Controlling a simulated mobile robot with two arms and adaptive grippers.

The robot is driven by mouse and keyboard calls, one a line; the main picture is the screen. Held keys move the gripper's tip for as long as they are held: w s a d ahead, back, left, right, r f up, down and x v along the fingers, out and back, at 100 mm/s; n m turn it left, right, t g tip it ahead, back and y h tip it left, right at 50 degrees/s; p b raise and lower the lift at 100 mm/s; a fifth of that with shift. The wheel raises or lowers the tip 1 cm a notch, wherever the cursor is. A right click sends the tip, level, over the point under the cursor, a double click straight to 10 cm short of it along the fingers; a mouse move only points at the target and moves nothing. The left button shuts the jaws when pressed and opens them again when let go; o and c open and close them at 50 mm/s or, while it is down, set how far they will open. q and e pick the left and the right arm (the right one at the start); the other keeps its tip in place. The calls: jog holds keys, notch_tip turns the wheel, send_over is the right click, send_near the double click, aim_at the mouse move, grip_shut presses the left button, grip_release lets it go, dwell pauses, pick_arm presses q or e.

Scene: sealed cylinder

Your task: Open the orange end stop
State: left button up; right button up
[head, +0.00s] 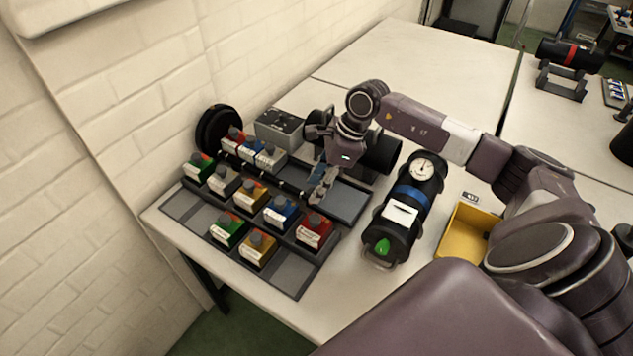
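The black cylinder (402,215) lies on the table with a blue band, a gauge at its far end and a green part (382,247) at its near end. I see no part that is clearly an orange end stop. Two orange-yellow blocks with grey tops sit in the rack, one in the middle row (252,196) and one in the front row (258,251). My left gripper is out of view.
The dark rack (293,284) holds several labelled red, blue, green and white blocks. A grey box (279,128) and a black round part (218,128) stand behind it. A yellow tray (461,231) lies right of the cylinder. The far tabletop (400,55) is clear.

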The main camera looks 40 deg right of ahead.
jog(key=shift+c, duration=0.2)
grip_shut()
jog(key=shift+a+r, duration=0.1)
